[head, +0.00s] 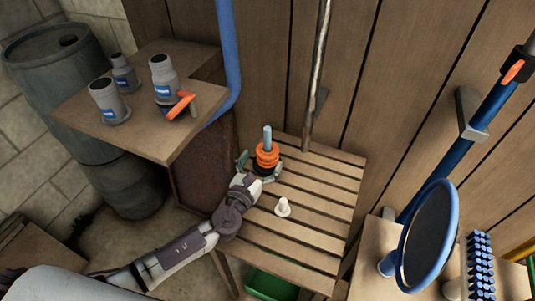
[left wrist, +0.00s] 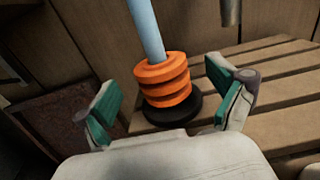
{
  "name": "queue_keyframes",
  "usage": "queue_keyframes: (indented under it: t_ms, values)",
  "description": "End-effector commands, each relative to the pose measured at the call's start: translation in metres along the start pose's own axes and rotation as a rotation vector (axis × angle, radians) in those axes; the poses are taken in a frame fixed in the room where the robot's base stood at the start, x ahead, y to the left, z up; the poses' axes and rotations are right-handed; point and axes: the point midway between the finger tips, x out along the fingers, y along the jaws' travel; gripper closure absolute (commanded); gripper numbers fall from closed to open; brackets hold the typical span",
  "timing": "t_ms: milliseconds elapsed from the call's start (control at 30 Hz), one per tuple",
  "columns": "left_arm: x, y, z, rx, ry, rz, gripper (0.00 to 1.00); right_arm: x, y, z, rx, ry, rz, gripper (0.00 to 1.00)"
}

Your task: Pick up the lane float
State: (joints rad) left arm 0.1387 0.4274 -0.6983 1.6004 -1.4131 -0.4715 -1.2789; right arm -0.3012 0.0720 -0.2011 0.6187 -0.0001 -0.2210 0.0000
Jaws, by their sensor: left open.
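The lane float looks to be the orange ringed piece (head: 267,157) on a light blue rod (head: 267,135), standing upright on a black round base on the slatted bench. In the left wrist view the orange rings (left wrist: 163,80) sit around the rod above the black base (left wrist: 168,112). My left gripper (head: 260,172) is open, with its green-padded fingers on either side of the float. In the left wrist view the fingers (left wrist: 165,105) stand apart from the rings, with visible gaps. My right gripper is not in view.
A small white peg-like piece (head: 283,207) stands on the slatted bench (head: 315,215). A shelf (head: 150,130) with grey bottles is at left, beside a blue pipe (head: 228,50). A metal pole (head: 318,75) rises behind the bench. A blue-rimmed round net (head: 428,237) is at right.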

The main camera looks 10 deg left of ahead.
Motion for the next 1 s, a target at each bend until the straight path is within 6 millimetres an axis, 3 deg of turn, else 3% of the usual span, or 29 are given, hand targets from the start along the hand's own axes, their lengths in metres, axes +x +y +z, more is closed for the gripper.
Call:
queue_keyframes:
  t_ms: [233, 567, 933, 1000]
  values:
    - [0.037, 0.001, -0.004, 0.002, -0.002, 0.0, 0.05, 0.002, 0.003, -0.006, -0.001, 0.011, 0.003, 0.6]
    - [0.044, 0.001, -0.004, 0.0, -0.001, 0.0, 0.05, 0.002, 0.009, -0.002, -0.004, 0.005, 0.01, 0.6]
    - [0.044, 0.001, -0.004, 0.0, -0.001, 0.0, 0.67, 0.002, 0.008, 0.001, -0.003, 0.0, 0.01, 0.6]
    - [0.044, 0.001, -0.004, 0.0, -0.001, 0.0, 0.7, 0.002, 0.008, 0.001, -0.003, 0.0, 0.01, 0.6]
